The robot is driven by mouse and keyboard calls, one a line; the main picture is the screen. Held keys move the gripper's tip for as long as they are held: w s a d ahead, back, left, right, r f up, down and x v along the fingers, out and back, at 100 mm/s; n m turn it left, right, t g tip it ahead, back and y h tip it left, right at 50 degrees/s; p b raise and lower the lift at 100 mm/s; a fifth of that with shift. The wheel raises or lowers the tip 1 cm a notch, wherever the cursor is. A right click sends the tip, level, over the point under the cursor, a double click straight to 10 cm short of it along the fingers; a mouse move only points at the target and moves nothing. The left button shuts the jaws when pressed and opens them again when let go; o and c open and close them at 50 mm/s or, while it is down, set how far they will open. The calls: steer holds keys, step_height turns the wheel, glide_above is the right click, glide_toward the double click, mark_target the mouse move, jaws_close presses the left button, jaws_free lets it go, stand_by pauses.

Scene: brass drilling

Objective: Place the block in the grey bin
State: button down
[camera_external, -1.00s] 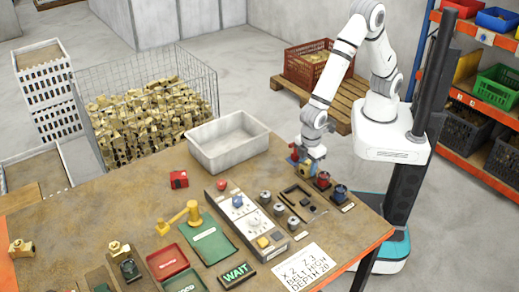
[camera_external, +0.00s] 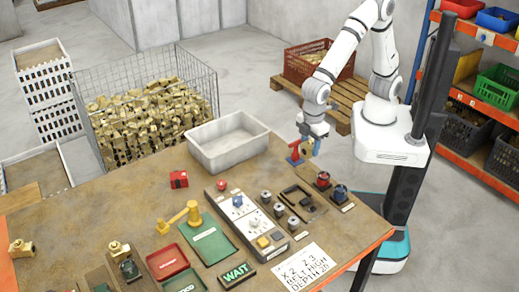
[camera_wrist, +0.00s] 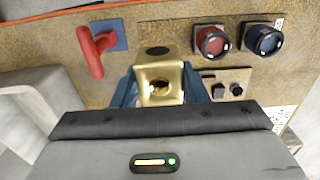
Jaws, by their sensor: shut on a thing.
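The brass block (camera_wrist: 160,84) has a round hole in its near face and a dark oval on top. In the wrist view my gripper (camera_wrist: 160,92) is shut on it, with a blue finger on each side. In the external view my gripper (camera_external: 311,148) is raised above the far right edge of the workbench, and the block shows only as a small brassy patch. The grey bin (camera_external: 228,146) stands at the back of the bench, to the left of my gripper, and looks empty. Its pale wall shows at the left of the wrist view (camera_wrist: 35,112).
A red lever on a blue plate (camera_wrist: 97,50) stands beside the block. Red and blue knobs (camera_wrist: 212,41) are to its right. A wire cage of brass parts (camera_external: 150,115) stands behind the bench.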

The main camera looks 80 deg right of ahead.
step_height(320, 180, up, 7)
steer(key=shift+f, duration=0.2)
steer(key=w+d, duration=0.4)
steer(key=w, duration=1.2)
glide_above(237, 137)
steer(key=s+a, duration=0.1)
steer(key=a, duration=0.4)
step_height(237, 137, down, 11)
steer(key=shift+s+a+r, duration=0.1)
steer(key=shift+s+a, duration=0.05)
steer(key=shift+f, duration=2.2)
steer(key=shift+f, duration=0.1)
steer(key=c, duration=1.3)
jaws_free()
steer(key=shift+f, duration=0.15)
steer(key=o, duration=0.5)
steer(key=shift+c, duration=0.2)
